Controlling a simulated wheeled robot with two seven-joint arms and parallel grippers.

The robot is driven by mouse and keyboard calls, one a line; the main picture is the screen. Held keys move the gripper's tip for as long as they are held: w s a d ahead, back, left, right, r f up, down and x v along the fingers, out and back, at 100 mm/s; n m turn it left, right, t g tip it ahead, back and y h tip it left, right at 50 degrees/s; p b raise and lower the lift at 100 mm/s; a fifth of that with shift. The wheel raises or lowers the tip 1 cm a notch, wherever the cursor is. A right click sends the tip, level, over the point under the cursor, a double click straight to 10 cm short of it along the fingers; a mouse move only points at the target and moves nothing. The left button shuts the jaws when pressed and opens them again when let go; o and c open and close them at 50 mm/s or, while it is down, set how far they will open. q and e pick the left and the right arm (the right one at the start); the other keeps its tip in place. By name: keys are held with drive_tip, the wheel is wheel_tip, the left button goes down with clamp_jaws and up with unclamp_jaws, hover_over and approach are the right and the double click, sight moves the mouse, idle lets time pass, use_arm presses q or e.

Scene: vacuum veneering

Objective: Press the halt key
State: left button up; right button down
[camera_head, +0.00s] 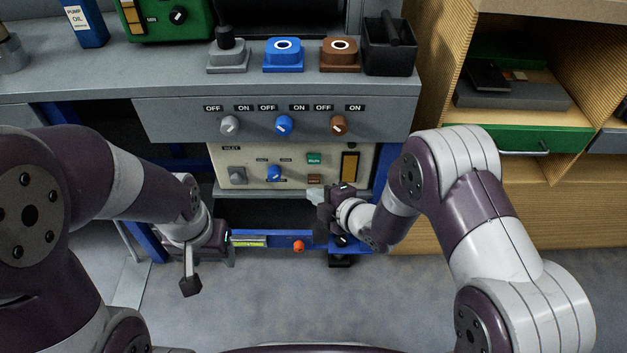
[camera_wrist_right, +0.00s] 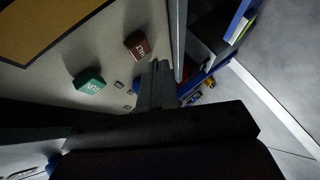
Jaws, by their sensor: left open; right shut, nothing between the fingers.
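The halt key is a small brown block (camera_head: 314,179) low on the cream panel (camera_head: 230,157), just below a green key (camera_head: 314,158). In the right wrist view the brown halt key (camera_wrist_right: 137,44) shows lettering, and the green key (camera_wrist_right: 89,80) sits to its lower left. My right gripper (camera_head: 316,197) is just below the halt key in the head view. Its closed, empty fingers (camera_wrist_right: 157,80) point toward the panel beside the brown key; I cannot tell whether they touch the panel. My left gripper (camera_head: 190,284) hangs open and empty, low at the left, away from the panel.
Above the panel is a grey fascia with grey, blue (camera_head: 284,125) and brown knobs. A blue rail (camera_head: 275,240) with an orange knob (camera_head: 299,246) runs below. A wooden cabinet (camera_head: 540,195) stands at right. The floor in front is clear.

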drive_tip(key=s+p, duration=0.1)
drive_tip(key=s, duration=0.5)
idle(0.7)
